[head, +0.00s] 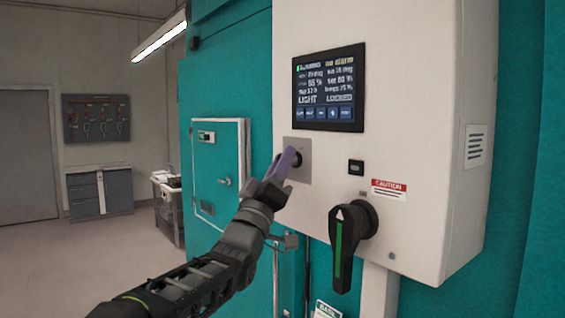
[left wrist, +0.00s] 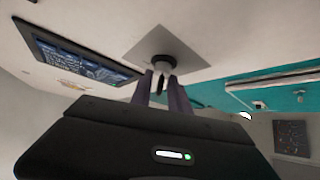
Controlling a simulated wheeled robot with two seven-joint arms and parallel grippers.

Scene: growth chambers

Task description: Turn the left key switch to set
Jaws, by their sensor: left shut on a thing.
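The key switch (head: 297,158) sits on a square grey plate (head: 303,172) on the white control box, below the screen. My left gripper (head: 290,160) is at the switch, with its purple fingers shut on the key, and it hides much of it in the head view. In the left wrist view, the key (left wrist: 160,82) stands between the two fingers (left wrist: 160,92), below the round dark lock (left wrist: 161,64) on its plate (left wrist: 178,45). The screen (head: 328,88) reads "LOCKED" at lower right. My right gripper is not in view.
A large black rotary handle (head: 343,245) with a green stripe juts out at lower right of the plate. A small black switch (head: 356,167) and a red caution label (head: 388,189) are near it. A teal cabinet door (head: 219,175) lies to the left.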

